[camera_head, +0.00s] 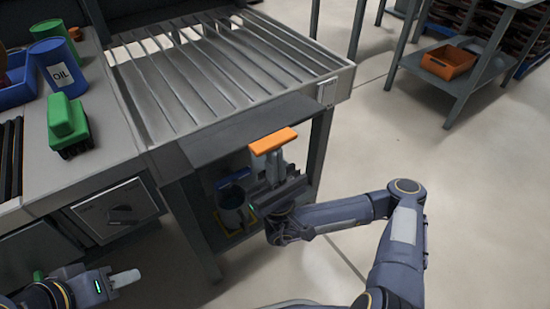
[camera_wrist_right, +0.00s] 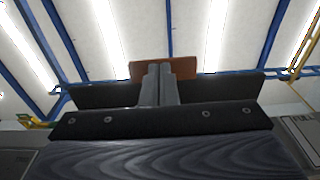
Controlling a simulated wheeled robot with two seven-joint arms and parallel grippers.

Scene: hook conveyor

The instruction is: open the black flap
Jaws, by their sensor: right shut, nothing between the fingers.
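The black flap (camera_head: 225,138) is a dark panel along the front end of the metal slatted conveyor. An orange handle (camera_head: 273,141) sits at its front edge. My right gripper (camera_head: 275,158) points up below the orange handle, fingers shut and empty. In the right wrist view the shut fingers (camera_wrist_right: 158,75) stand in front of the orange handle (camera_wrist_right: 180,68). I cannot tell if the fingertips touch the handle or the flap. My left gripper (camera_head: 122,279) is low at the bottom left, away from the flap; whether its fingers are open is unclear.
The slatted conveyor (camera_head: 210,65) lies behind the flap. Under the flap, a shelf holds a bucket (camera_head: 232,197). Floor at right is open; an orange bin (camera_head: 448,62) stands farther back.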

